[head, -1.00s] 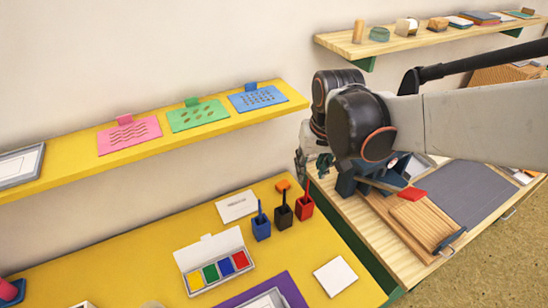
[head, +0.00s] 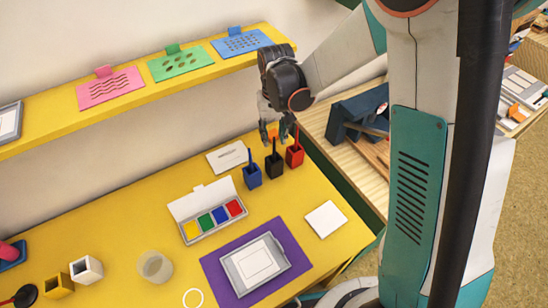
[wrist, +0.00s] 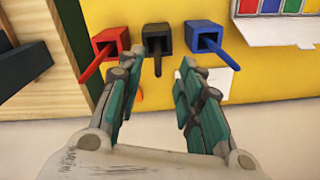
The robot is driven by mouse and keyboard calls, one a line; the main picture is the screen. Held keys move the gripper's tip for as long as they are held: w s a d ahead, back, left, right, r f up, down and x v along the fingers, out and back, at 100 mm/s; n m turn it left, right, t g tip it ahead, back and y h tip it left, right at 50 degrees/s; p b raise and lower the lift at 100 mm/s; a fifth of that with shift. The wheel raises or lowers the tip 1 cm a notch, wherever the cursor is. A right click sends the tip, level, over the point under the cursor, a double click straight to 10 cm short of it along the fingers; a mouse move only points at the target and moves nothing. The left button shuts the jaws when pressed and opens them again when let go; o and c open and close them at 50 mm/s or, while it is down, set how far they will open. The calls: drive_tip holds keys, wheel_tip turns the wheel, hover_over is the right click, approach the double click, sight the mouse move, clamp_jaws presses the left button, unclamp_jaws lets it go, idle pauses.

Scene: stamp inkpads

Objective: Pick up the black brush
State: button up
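The black brush (head: 274,146) stands in a black square holder (head: 275,167) on the yellow table, between a blue holder with a blue brush and a red holder with a red brush. In the wrist view the black brush (wrist: 157,66) points toward my gripper, in the gap ahead of its fingers. My gripper (head: 277,133) is above the holders in the head view, pointing down. In the wrist view my gripper (wrist: 152,80) is open, with nothing between its fingers. I cannot tell whether a fingertip touches the brush.
The blue holder (head: 252,177) is close on the left and the red holder (head: 294,157) close on the right. The yellow shelf (head: 150,85) with stencil cards is behind. An inkpad box (head: 212,222) and a white card (head: 326,219) lie in front.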

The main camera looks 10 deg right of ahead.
sight(274, 150)
wheel_tip(274, 150, down, 9)
drive_tip(key=b, duration=0.3)
drive_tip(key=shift+s+d+r, duration=0.1)
drive_tip(key=shift+r, duration=0.1)
drive_tip(key=shift+r, duration=0.1)
clamp_jaws()
